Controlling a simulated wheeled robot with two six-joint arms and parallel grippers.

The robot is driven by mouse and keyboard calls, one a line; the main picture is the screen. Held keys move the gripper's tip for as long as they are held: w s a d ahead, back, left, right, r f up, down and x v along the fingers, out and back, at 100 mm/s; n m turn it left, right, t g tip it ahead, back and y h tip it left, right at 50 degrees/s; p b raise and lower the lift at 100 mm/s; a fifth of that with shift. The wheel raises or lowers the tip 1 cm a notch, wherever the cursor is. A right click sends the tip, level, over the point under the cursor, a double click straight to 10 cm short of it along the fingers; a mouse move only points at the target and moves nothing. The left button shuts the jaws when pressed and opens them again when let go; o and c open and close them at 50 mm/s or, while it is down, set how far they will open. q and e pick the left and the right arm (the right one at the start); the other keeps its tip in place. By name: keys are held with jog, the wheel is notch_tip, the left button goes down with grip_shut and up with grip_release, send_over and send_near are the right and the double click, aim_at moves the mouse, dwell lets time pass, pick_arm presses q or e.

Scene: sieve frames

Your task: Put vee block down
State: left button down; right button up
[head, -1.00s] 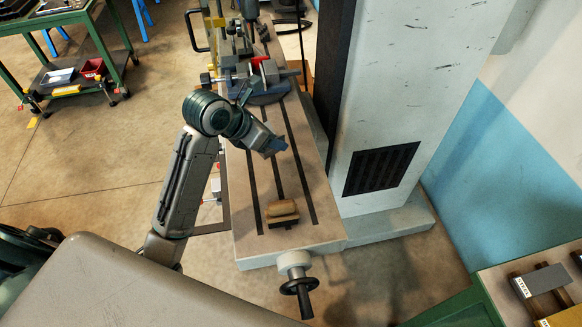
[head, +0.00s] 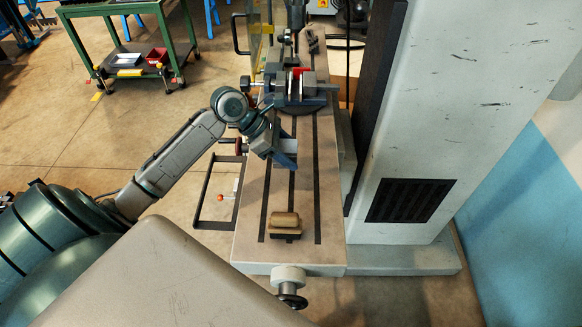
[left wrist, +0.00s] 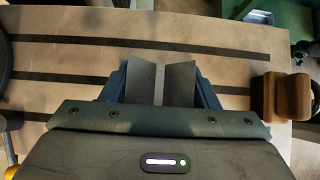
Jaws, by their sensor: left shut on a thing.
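My left gripper (head: 284,157) is over the middle of the long slotted machine table (head: 265,205), between the vise and a wooden piece. In the left wrist view its two blue fingers (left wrist: 160,90) are shut on the grey vee block (left wrist: 160,82), which has a V-shaped groove face. In the head view only a pale part of the vee block (head: 289,146) shows beside the fingers. I cannot tell whether its underside touches the table. My right gripper is not in view.
A brown rounded piece (head: 285,219) on a dark base sits near the table's front end; it also shows in the left wrist view (left wrist: 290,96). A vise (head: 295,88) stands farther back. A white machine column (head: 440,130) rises on the right. Bare table lies between gripper and brown piece.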

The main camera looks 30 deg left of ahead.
aim_at(288, 175)
pick_arm(q)
jog(key=shift+f, duration=0.5)
jog(key=shift+d+f, duration=0.1)
jog(key=shift+f, duration=0.75)
jog(key=shift+f+p, duration=0.4)
jog(key=shift+f, duration=1)
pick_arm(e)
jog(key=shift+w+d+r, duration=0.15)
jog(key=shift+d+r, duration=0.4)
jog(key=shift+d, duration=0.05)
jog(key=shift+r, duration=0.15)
pick_arm(q)
jog(key=c, duration=0.5)
grip_release()
jog(key=shift+f, duration=0.15)
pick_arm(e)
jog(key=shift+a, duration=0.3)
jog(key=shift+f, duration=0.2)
